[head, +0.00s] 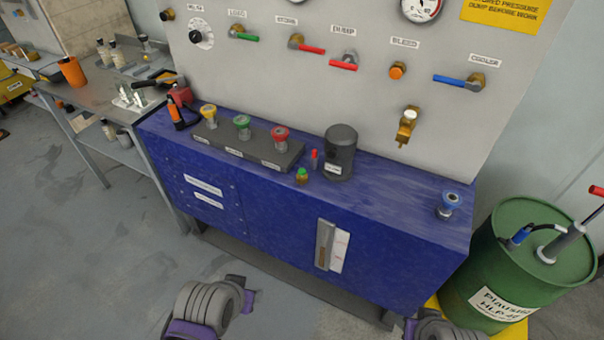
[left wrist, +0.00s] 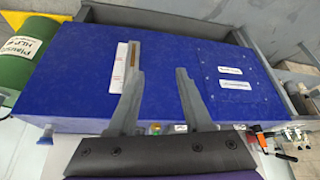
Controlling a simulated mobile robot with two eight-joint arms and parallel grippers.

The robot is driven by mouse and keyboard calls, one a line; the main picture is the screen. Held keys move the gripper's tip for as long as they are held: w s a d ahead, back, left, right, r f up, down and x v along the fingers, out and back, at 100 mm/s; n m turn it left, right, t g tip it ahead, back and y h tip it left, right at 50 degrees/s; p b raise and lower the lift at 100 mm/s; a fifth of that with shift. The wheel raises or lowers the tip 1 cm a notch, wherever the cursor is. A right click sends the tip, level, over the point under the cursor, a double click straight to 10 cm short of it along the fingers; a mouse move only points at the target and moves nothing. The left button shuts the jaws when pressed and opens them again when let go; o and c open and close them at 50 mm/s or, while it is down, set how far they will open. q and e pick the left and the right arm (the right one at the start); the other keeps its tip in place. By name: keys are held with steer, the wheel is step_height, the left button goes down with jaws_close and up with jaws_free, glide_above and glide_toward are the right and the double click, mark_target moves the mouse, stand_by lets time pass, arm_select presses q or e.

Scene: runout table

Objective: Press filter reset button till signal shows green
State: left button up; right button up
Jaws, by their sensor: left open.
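The dark grey filter housing (head: 340,150), a cylinder with a small white label, stands upright on the blue cabinet top in the head view. Just left of it is a small upright red piece (head: 314,158). In front of that is a small amber piece with a green top (head: 301,176). I cannot tell for sure which is the button and which the signal. My left gripper (left wrist: 160,72) is open and empty in the left wrist view, over the blue cabinet's front face. Its palm hides much of the cabinet top there. My right gripper is not in view.
The blue cabinet (head: 270,225) carries a grey block (head: 250,148) with yellow, green and red knobs, and a blue knob (head: 448,204) at right. A valve panel (head: 300,75) rises behind. A green drum (head: 530,250) stands at right, a bench (head: 110,90) at left.

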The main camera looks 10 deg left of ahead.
arm_select(q)
steer(key=shift+c, duration=0.3)
jaws_close()
stand_by(1.6)
